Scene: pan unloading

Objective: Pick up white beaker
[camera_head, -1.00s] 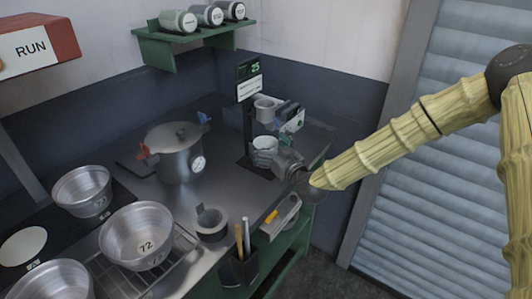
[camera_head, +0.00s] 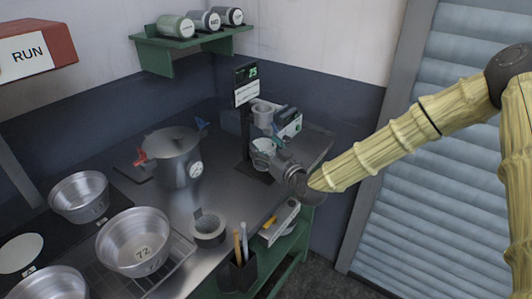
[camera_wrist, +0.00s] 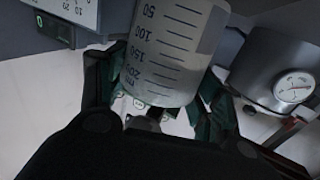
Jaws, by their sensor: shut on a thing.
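The white beaker (camera_wrist: 168,50) fills the upper middle of the wrist view, with dark measuring marks on its wall. It also shows in the head view (camera_head: 262,151), beside the dark display post near the right end of the counter. My gripper (camera_wrist: 160,100) is shut on the beaker, with its green-padded fingers on either side. In the head view my gripper (camera_head: 272,155) reaches in from the right and hides part of the beaker. I cannot tell whether the beaker's base is clear of the counter.
A lidded pot (camera_head: 175,160) with a dial stands left of the beaker.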

